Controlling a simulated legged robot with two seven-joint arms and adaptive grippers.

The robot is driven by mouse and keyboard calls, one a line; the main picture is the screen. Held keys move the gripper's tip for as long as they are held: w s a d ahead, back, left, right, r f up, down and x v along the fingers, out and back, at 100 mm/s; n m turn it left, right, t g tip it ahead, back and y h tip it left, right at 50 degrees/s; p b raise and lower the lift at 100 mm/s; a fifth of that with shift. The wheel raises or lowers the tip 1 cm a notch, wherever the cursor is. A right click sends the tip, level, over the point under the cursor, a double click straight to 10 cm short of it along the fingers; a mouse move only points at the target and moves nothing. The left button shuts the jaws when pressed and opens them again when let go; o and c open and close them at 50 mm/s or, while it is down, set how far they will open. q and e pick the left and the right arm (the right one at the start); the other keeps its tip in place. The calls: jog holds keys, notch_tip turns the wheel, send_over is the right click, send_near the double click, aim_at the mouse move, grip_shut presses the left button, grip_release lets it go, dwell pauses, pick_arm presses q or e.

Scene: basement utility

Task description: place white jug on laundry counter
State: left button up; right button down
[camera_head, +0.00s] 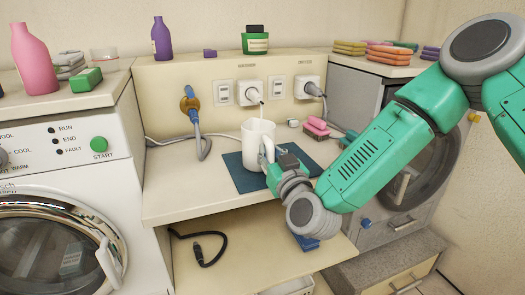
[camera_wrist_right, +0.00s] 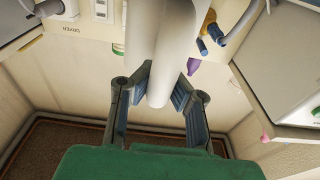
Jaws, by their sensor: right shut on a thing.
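The white jug (camera_head: 254,150) is upright over the dark blue mat on the laundry counter (camera_head: 185,190). I cannot tell whether its base touches the mat. My right gripper (camera_head: 270,163) reaches in from the right and is shut on the jug's handle side. In the right wrist view, the white jug (camera_wrist_right: 178,40) fills the top middle, and a rounded white part of it sits between the two fingers of my right gripper (camera_wrist_right: 158,92). My left gripper is not in view.
The blue mat (camera_head: 235,175) has pink brushes (camera_head: 317,127) beyond its right side. A washing machine (camera_head: 60,200) stands left and a grey-fronted machine (camera_head: 350,90) right. Wall sockets with plugs (camera_head: 250,92) and a hose (camera_head: 203,140) are behind. The counter's front left is clear.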

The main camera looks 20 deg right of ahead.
jog(key=shift+d+r, duration=0.1)
jog(key=shift+a, duration=1.25)
jog(key=c, duration=1.6)
grip_release()
jog(key=shift+d+f, duration=0.3)
jog(key=shift+d, duration=0.8)
jog(key=shift+s+a, duration=0.15)
jog(key=shift+a, duration=0.2)
jog(key=shift+s+a, duration=0.25)
jog(key=shift+s, duration=0.05)
jog(key=s+d+f, duration=0.2)
jog(key=s, duration=0.8)
jog(key=s+a+f+n+g+y, duration=0.1)
jog(key=s+f+g, duration=0.35)
jog(key=f, duration=0.55)
jog(key=s+a+f+n+g+y, duration=0.1)
jog(key=s+f+g, duration=0.35)
jog(key=f, duration=0.55)
jog(key=s+d+f+g+h, duration=0.1)
jog(key=s+d+f+g, duration=0.1)
jog(key=s, duration=0.4)
jog(key=s+d+f+m+g, duration=0.1)
jog(key=s+d+f+g, duration=0.2)
jog(key=s+f, duration=0.3)
jog(key=s+d+f+g+h, duration=0.1)
jog(key=s+d+f+g, duration=0.2)
jog(key=s, duration=0.4)
jog(key=shift+s+d+f+m+g+h, duration=0.2)
jog(key=shift+s+f+m+g+h, duration=0.15)
jog(key=shift+f+g, duration=0.5)
